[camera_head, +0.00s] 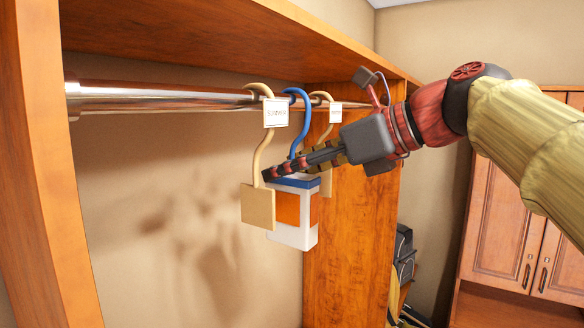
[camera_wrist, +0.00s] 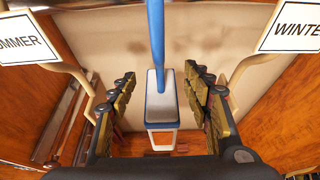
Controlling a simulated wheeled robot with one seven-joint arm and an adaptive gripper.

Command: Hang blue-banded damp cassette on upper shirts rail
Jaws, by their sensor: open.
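The damp cassette (camera_head: 292,237) is a white box with a blue band and an orange panel. Its blue hook (camera_head: 299,112) is over the metal rail (camera_head: 170,97), and the cassette hangs below it. In the wrist view the cassette (camera_wrist: 161,98) and its blue hook (camera_wrist: 155,35) are centred between the fingers. My gripper (camera_head: 272,174) reaches in from the right at the cassette's top; it also shows in the wrist view (camera_wrist: 159,85). Its fingers are open, one on each side, with gaps to the cassette. The exact hook-to-rail contact is partly hidden.
A tan hanger tag labelled SUMMER (camera_wrist: 18,40) hangs close on the left, its plate (camera_head: 258,208) partly before the cassette. A second tan hanger labelled WINTER (camera_wrist: 292,28) hangs close on the right. A wooden side panel (camera_head: 345,260) stands behind; the rail is free further left.

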